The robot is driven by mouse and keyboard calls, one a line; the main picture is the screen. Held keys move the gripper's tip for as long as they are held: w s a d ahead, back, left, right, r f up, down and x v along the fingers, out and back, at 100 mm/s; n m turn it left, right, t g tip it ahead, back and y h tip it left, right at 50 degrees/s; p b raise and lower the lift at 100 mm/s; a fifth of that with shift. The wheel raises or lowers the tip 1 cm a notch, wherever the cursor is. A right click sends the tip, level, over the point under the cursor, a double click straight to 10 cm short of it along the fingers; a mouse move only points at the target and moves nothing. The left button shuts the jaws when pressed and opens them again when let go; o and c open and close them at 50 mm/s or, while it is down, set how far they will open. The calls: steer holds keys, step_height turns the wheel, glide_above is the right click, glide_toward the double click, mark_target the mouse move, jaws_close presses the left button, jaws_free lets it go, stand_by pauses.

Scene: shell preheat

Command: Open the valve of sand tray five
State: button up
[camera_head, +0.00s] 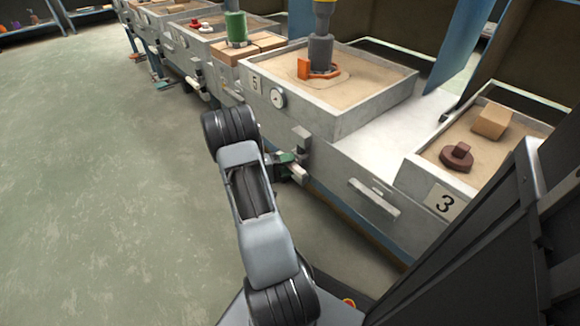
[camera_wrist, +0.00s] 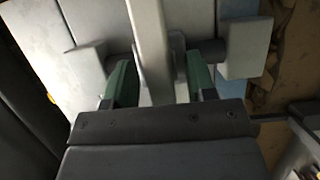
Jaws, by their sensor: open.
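Sand tray five (camera_head: 345,118) is a pale grey box of sand with a "5" plate (camera_head: 256,84) and a round gauge (camera_head: 278,98) on its front. Its valve (camera_head: 302,138) is a light grey fitting low on the front, partly hidden by my gripper (camera_head: 288,166). In the wrist view, my gripper (camera_wrist: 161,80) is open, with one green finger on each side of the valve's pale grey lever (camera_wrist: 150,45). Whether either finger touches the lever I cannot tell. Grey blocks of the fitting (camera_wrist: 245,52) stand on both sides.
Tray three (camera_head: 415,180), at the right, holds a tan block (camera_head: 490,121) and a dark red piece (camera_head: 457,156); a pale bar (camera_head: 374,198) juts out beside it. More trays line up behind. The green floor (camera_head: 90,170) at left is clear.

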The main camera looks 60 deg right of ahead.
steer(key=shift+s+d, duration=0.25)
jaws_close()
stand_by(0.5)
